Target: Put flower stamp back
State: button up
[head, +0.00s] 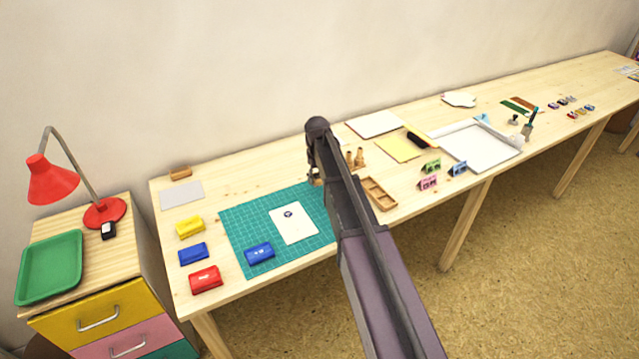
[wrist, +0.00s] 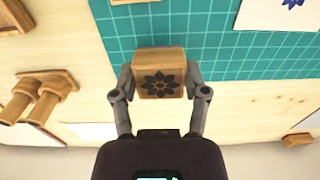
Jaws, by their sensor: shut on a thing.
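The flower stamp (wrist: 161,84), a wooden block with a dark flower on the face toward the camera, sits between the two fingers of my gripper (wrist: 160,88) in the wrist view. The gripper is shut on it, over the back edge of the green cutting mat. In the head view my gripper (head: 315,178) is at the mat's back right, and my arm hides much of the stamp. Two wooden stamps with handles (wrist: 38,98) stand to the left in the wrist view. They also show right of my arm in the head view (head: 355,158).
The green mat (head: 245,215) holds a white card (head: 293,226) with a dark blue print and a blue inkpad (head: 259,253). Yellow (head: 189,228), blue (head: 193,254) and red (head: 205,280) inkpads line the left. A wooden compartment tray (head: 378,194) lies right of my arm.

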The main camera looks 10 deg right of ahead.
aim_at(317, 189)
jog(key=shift+w, duration=0.35)
jog(key=shift+w+f+b, duration=0.15)
jog(key=shift+f+b, duration=0.35)
jog(key=shift+w+f+b, duration=0.15)
jog(key=shift+f+b, duration=0.3)
jog(key=shift+f, duration=0.05)
jog(key=shift+f+b, duration=0.85)
jog(key=shift+b, duration=0.05)
jog(key=shift+f, duration=0.2)
jog(key=o, duration=1)
jog(key=shift+c, duration=0.2)
jog(key=shift+r, duration=0.3)
notch_tip(317, 189, up, 12)
jog(key=p, duration=1.2)
